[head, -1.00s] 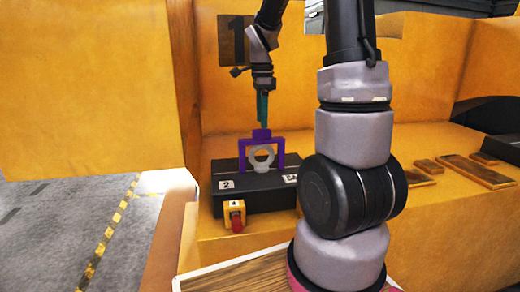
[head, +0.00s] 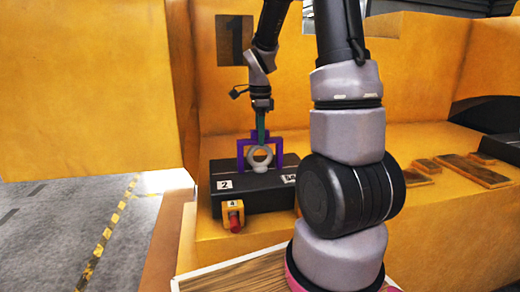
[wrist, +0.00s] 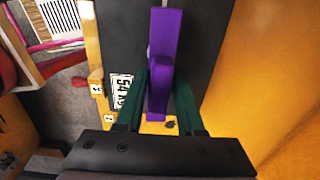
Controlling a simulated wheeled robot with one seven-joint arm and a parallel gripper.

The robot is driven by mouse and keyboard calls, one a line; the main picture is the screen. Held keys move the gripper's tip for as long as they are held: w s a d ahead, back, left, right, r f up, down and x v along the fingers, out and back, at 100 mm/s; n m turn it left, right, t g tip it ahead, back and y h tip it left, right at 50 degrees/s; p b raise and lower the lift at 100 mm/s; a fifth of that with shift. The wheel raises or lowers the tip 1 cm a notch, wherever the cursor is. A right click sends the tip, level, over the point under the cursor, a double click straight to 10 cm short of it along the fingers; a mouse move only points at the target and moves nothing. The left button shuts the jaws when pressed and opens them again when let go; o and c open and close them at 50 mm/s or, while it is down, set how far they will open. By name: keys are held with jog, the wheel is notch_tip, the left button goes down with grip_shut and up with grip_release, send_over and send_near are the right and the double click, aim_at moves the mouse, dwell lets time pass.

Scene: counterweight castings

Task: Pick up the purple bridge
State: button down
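The purple bridge (head: 240,150) stands upright on the black block, its legs on either side of a pale grey ring (head: 260,168). My gripper (head: 261,138) is directly above it, pointing down, with its green fingertips at the bridge's raised top part. In the wrist view the purple bridge (wrist: 164,40) runs up the middle, and its top part lies between my two green fingers (wrist: 160,95). The fingers are apart, one on each side. Whether they touch the purple part is hard to tell.
The black block (head: 250,197) bears number labels and sits on a yellow ledge (head: 400,225). A small yellow box with a red button (head: 234,220) is at its front. Several flat bars (head: 475,170) lie to the right. A yellow wall with a dark "1" plate (head: 234,40) rises behind.

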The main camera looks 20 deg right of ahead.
jog(key=shift+r, duration=0.1)
notch_tip(320, 180, up, 10)
jog(key=shift+f, duration=0.1)
dwell(0.5)
jog(key=shift+r, duration=0.5)
